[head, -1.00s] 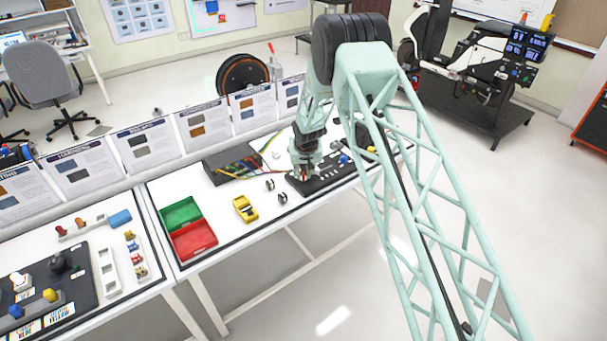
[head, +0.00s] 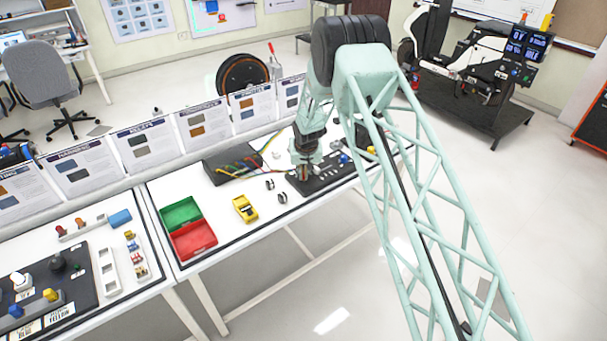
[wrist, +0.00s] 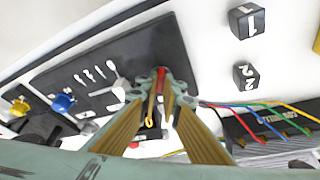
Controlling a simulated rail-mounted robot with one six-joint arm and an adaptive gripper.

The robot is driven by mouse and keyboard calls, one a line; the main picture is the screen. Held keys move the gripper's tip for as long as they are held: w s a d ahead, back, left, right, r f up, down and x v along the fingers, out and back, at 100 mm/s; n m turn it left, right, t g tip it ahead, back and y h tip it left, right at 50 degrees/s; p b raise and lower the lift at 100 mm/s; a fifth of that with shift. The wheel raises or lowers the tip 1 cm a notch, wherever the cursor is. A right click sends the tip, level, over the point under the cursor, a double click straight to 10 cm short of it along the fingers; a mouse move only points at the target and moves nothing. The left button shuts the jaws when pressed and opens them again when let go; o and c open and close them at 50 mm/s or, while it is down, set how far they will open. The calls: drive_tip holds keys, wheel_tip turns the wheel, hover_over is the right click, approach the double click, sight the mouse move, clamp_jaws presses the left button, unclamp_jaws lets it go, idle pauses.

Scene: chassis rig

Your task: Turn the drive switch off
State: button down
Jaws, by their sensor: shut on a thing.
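The black control panel (head: 322,182) lies on the white bench, and it also fills the left middle of the wrist view (wrist: 150,50). My gripper (head: 303,178) points down at the panel's left end. In the wrist view my gripper (wrist: 160,88) has its tan fingers brought together at the panel's edge. A small red-tipped part (wrist: 161,72), apparently the drive switch, shows between the fingertips. The fingers hide most of it, so I cannot tell its position. A blue knob (wrist: 63,103) and white marks (wrist: 98,73) are elsewhere on the panel.
Two dark numbered cubes (wrist: 246,21) (wrist: 245,76) lie beside the panel. A dark box with coloured wires (head: 232,165) stands behind.

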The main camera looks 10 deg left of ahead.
drive_tip(key=shift+n, duration=0.7)
drive_tip(key=shift+w+n+y+b, duration=0.1)
drive_tip(key=shift+n+y+b, duration=0.4)
drive_tip(key=shift+b, duration=0.55)
drive_tip(key=n+g+b, duration=0.1)
drive_tip(key=n+b, duration=0.2)
drive_tip(key=b, duration=0.4)
drive_tip(key=shift+d+f+y, duration=0.1)
drive_tip(key=shift+y, duration=0.3)
drive_tip(key=n+g+b, duration=0.1)
drive_tip(key=n+b, duration=0.2)
drive_tip(key=b, duration=0.4)
drive_tip(key=shift+w+y, duration=0.1)
drive_tip(key=shift+y, duration=0.3)
drive_tip(key=shift+n+g+b, duration=0.3)
drive_tip(key=shift+n+b, duration=0.6)
drive_tip(key=shift+b, duration=0.25)
drive_tip(key=shift+n+b, duration=0.45)
drive_tip(key=shift+n, duration=0.05)
drive_tip(key=shift+r+n+g+b, duration=0.2)
drive_tip(key=shift+n+g+b, duration=0.1)
drive_tip(key=shift+n+g, duration=0.1)
drive_tip(key=c, duration=2.8)
unclamp_jaws()
